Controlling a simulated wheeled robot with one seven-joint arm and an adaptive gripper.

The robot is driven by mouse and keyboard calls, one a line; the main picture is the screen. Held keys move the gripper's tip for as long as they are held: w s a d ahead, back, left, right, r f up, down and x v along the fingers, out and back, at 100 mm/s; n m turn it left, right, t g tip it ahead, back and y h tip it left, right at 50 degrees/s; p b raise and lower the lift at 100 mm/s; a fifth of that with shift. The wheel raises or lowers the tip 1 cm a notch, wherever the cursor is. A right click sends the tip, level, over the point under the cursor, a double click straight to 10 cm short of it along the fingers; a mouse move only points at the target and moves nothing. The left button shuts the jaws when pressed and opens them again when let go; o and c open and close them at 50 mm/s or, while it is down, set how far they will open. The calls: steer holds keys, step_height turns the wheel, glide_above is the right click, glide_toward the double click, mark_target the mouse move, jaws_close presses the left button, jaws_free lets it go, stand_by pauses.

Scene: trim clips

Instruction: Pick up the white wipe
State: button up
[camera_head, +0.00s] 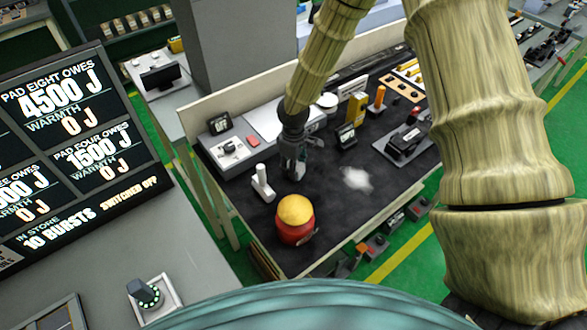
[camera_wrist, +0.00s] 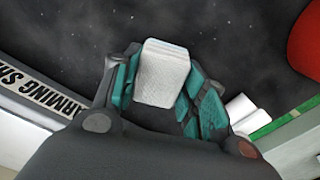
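The white wipe (camera_wrist: 162,73) shows in the wrist view as a small, folded, textured white block. It sits between the two teal-padded fingers of my gripper (camera_wrist: 160,88), with a pad against each side. My gripper looks shut on it, over the dark worktop. In the head view my gripper (camera_head: 293,165) points down at the dark bench mat (camera_head: 330,215), between the white upright piece and a pale patch. I cannot make out the wipe in the head view; the gripper seems to hide it.
A red object with a yellow dome (camera_head: 295,218) stands near the bench's front edge. A white upright piece (camera_head: 262,183) stands left of my gripper. A whitish patch (camera_head: 356,179) lies on the mat to the right. Devices line the back; a dark device (camera_head: 404,142) stands right.

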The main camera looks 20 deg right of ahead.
steer(key=shift+s+r, duration=0.1)
steer(key=shift+c, duration=0.3)
steer(key=shift+r+b, duration=0.3)
steer(key=shift+r, duration=0.15)
steer(key=shift+r+b, duration=1.5)
steer(key=shift+r, duration=3.05)
steer(key=shift+o, duration=0.3)
steer(key=shift+f, duration=0.1)
steer(key=shift+c, duration=0.3)
